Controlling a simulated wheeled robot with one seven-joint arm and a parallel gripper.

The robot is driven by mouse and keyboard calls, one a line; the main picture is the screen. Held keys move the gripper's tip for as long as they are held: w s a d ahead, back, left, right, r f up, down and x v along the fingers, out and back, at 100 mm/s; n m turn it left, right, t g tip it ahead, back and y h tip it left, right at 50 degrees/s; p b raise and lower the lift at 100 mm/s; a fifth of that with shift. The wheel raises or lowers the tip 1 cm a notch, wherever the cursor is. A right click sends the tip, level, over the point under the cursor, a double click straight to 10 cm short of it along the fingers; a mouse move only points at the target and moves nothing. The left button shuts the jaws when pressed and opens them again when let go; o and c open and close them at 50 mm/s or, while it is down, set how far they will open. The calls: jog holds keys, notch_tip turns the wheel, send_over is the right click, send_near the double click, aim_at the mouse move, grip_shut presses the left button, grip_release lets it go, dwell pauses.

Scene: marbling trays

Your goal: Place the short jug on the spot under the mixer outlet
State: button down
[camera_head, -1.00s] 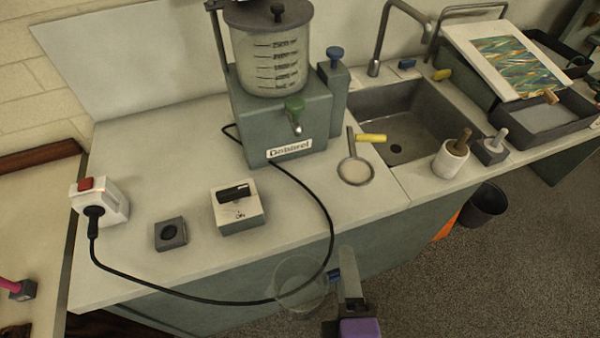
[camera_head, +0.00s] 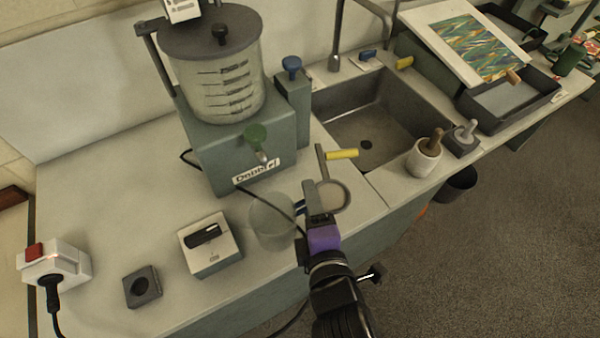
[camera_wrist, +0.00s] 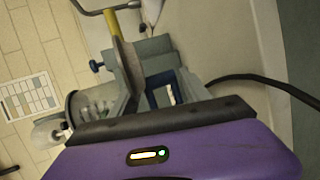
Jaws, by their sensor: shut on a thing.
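The short jug (camera_head: 270,224), clear and see-through, is upright in the head view, at the front of the counter and below and slightly right of the mixer outlet (camera_head: 262,157). My gripper (camera_head: 308,204) is shut on its dark blue handle at the jug's right side. Whether the jug touches the counter cannot be told. The mixer (camera_head: 230,150) is a grey-green machine with a clear graduated tank and a green tap knob. No marked spot can be made out under the outlet. The purple body of my gripper fills the lower wrist view.
A round strainer (camera_head: 334,197) with a yellow handle lies just right of my gripper. A switch box (camera_head: 209,245) stands left of the jug, with a small dark block (camera_head: 142,287) farther left. A black cable passes behind the jug. The sink (camera_head: 372,118) lies right.

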jog(key=shift+f+p+x, duration=0.2)
jog(key=shift+p+x, duration=0.25)
jog(key=shift+x, duration=1.9)
jog(key=shift+f+p+x, duration=0.25)
jog(key=shift+p+x, duration=0.15)
jog(key=shift+x, duration=1.9)
jog(key=c, duration=0.5)
grip_release()
jog(key=shift+s, duration=0.1)
jog(key=b+v, duration=0.2)
jog(key=v, duration=1)
jog(key=shift+r, duration=0.1)
